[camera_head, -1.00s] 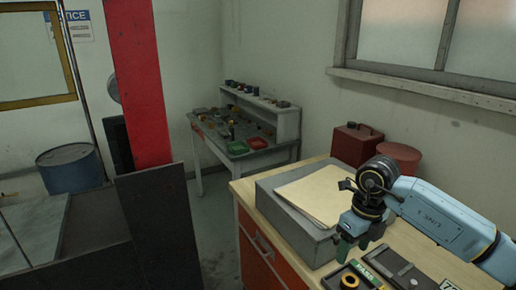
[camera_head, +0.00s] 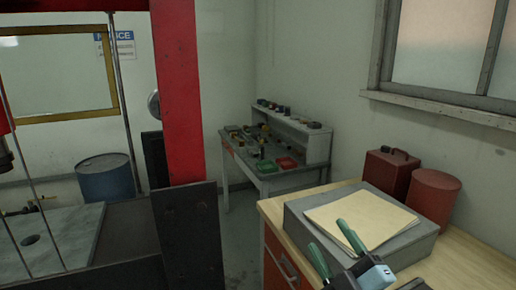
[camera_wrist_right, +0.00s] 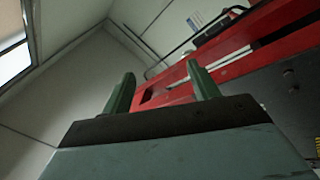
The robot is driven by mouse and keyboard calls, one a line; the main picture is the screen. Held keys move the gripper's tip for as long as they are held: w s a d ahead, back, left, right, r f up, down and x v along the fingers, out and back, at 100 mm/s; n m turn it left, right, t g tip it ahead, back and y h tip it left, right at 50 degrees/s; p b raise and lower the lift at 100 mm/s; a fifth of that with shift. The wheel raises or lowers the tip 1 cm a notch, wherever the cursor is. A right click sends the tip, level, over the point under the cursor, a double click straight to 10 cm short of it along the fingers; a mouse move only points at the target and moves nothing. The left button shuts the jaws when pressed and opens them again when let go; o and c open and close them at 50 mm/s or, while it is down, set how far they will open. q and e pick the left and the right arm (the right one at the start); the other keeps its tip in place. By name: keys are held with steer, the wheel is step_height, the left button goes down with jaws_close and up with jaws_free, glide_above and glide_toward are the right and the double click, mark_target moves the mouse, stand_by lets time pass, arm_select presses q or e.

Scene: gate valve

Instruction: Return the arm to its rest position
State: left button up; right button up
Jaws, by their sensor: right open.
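My right gripper (camera_head: 335,249) shows at the bottom of the head view, with two green fingers spread apart and nothing between them. It appears in front of the grey box (camera_head: 408,254) and the folder of papers (camera_head: 368,214) on the wooden cabinet. In the right wrist view the two green fingers (camera_wrist_right: 158,92) are also apart and empty, pointing up toward the wall and a red frame. Most of my right arm is outside the head view. My left gripper is not in view.
A red post (camera_head: 178,95) with dark plates stands left of centre. The wooden cabinet top (camera_head: 462,262) carries a red can (camera_head: 390,172) and a red cylinder (camera_head: 434,195). A workbench (camera_head: 262,172) with small parts stands behind. A blue drum (camera_head: 106,180) is at left.

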steer(key=s+d+f+m+g+h, duration=0.4)
steer(key=f+m, duration=0.2)
steer(key=f, duration=0.2)
steer(key=s+d+f+m+g+h, duration=0.4)
steer(key=d+f+m+h, duration=0.1)
steer(key=f, duration=0.3)
steer(key=s+f+m+g+y, duration=0.1)
steer(key=s+f+g, duration=0.35)
steer(key=s, duration=0.45)
steer(key=s+f+m+g+y, duration=0.1)
steer(key=s+f+g, duration=0.35)
steer(key=s, duration=0.35)
step_height(320, 180, down, 28)
steer(key=s+g+b, duration=0.1)
steer(key=b, duration=0.3)
steer(key=s+d+f+g+b, duration=0.1)
steer(key=s+d+f+b, duration=0.1)
steer(key=s+f, duration=1.4)
step_height(320, 180, down, 3)
steer(key=shift+f+b, duration=0.1)
steer(key=shift+b, duration=0.75)
steer(key=shift+s, duration=0.1)
